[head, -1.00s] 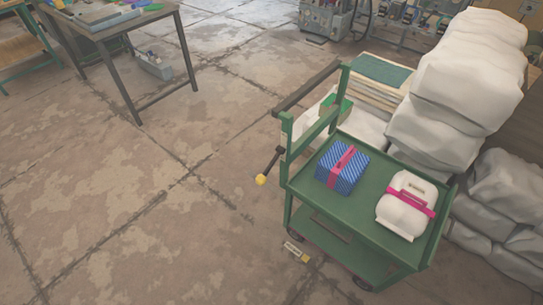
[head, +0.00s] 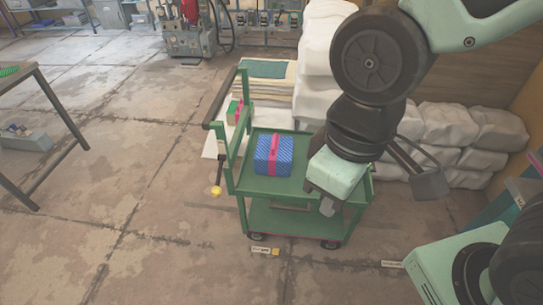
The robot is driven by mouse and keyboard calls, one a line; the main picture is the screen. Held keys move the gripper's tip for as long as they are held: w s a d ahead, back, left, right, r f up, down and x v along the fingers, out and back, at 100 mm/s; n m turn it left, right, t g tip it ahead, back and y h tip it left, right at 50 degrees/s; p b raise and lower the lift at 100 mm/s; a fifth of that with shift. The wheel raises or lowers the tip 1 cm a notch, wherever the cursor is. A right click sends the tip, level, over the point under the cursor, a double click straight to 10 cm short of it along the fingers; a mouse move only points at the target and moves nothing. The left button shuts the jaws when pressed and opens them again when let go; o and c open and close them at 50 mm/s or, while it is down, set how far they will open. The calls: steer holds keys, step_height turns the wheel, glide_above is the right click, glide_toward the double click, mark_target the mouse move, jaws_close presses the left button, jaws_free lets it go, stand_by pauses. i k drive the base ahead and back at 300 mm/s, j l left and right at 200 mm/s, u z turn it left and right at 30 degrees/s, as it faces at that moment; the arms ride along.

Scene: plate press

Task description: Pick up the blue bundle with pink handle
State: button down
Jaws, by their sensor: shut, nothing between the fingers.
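The blue bundle (head: 284,160) is patterned, with a pink band and handle (head: 274,142) on its top. It sits upright on the top shelf of the green cart (head: 262,190), towards the left. My gripper (head: 328,207) is in front of the shelf's right part in the head view, to the right of the bundle and apart from it. It is shut and empty. My arm covers the right part of the shelf, so the white bundle there is hidden now.
White sacks (head: 320,50) are stacked behind the cart, with more sacks (head: 448,122) to the right. The cart's handle frame (head: 243,105) rises on its left. A dark table (head: 50,120) stands far left.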

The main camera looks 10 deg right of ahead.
mark_target(273, 157)
steer(key=i+j+z, duration=0.2)
steer(key=j+z, duration=0.15)
steer(key=j, duration=1.1)
steer(key=j+z, duration=0.4)
steer(key=j, duration=1.1)
steer(key=i, duration=0.05)
